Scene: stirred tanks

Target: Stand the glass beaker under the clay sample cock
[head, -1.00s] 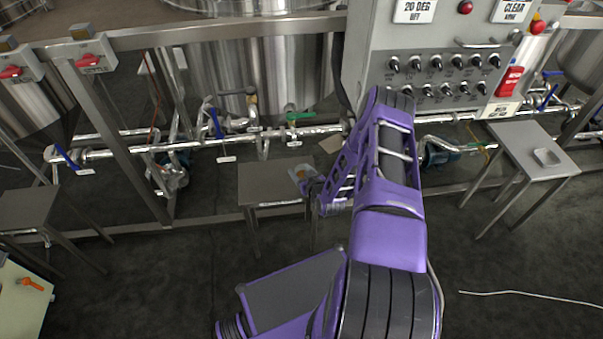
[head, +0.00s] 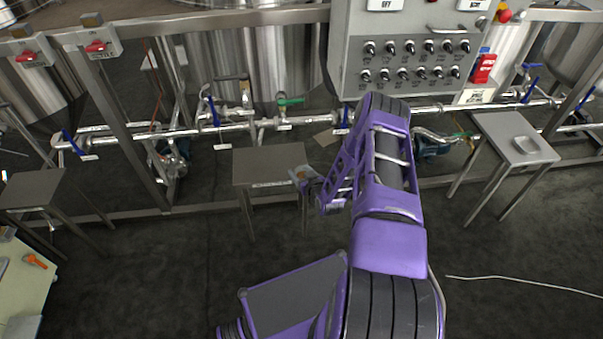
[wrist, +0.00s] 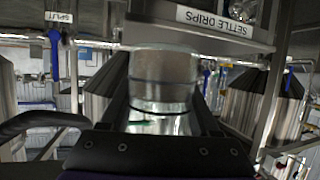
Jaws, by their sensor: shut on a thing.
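The glass beaker (wrist: 163,82) is clear with dark bands and sits between my gripper's fingers in the wrist view. My gripper (head: 303,178) is shut on it, at the right front corner of a grey stand (head: 262,158) in the head view. The beaker's foot and any contact with the stand cannot be made out. Above the stand on the pipework are a blue-handled valve (head: 213,112), a green-handled valve (head: 289,101) and a dull brownish handle (head: 231,78). I cannot tell for certain which is the clay sample cock.
A grey control panel (head: 405,78) hangs right of the stand, close to my arm. Another stand (head: 495,127) with a shallow dish (head: 524,144) is on the right. A further stand (head: 30,190) is at the left. A white cord (head: 520,284) lies on otherwise clear floor at lower right.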

